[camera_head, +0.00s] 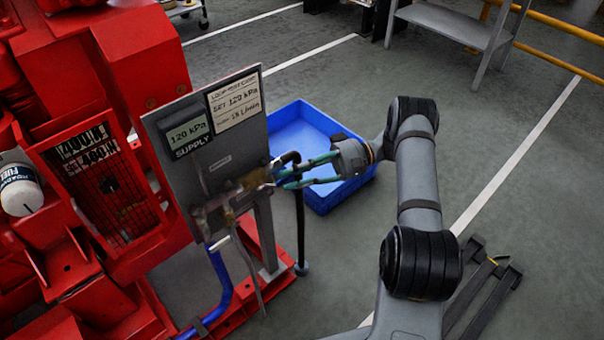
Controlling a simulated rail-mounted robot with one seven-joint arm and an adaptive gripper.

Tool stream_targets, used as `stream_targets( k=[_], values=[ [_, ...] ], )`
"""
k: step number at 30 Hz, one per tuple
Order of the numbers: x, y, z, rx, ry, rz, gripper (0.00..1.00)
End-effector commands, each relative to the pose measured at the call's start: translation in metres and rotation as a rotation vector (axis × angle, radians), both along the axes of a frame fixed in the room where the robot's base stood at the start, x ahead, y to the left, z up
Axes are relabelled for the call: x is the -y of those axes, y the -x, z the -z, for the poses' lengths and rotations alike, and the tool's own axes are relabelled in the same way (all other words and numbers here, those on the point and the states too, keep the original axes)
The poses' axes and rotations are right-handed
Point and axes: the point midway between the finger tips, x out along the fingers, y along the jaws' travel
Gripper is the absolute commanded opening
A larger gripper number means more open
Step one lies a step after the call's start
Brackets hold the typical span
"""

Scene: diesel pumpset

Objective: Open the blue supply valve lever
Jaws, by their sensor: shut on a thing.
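A grey upright panel (180,165) carries a small display (186,131) reading 120 kPa, labelled SUPPLY. Brass valve fittings (238,192) sit low on the panel's front. My gripper (276,177) reaches in from the right, with its fingertips at the right end of these fittings. It is shut on the supply valve lever there; the fingers hide most of the lever, so its exact angle cannot be told. A blue hose (219,285) hangs below the fittings on the left.
Red pumpset machinery (130,60) fills the left side, with a grille guard (110,190) close to the panel. A blue bin (330,200) stands on the floor behind my gripper.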

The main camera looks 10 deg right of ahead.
Motion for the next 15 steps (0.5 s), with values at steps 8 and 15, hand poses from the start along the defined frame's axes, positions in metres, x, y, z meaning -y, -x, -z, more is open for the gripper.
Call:
stream_targets(
  k=[8,15],
  values=[
    [-0.0093,-0.0005,-0.0013,-0.031,-0.057,0.013,0.00],
    [-0.0097,-0.0003,-0.0021,-0.033,-0.061,0.014,0.00]
  ],
)
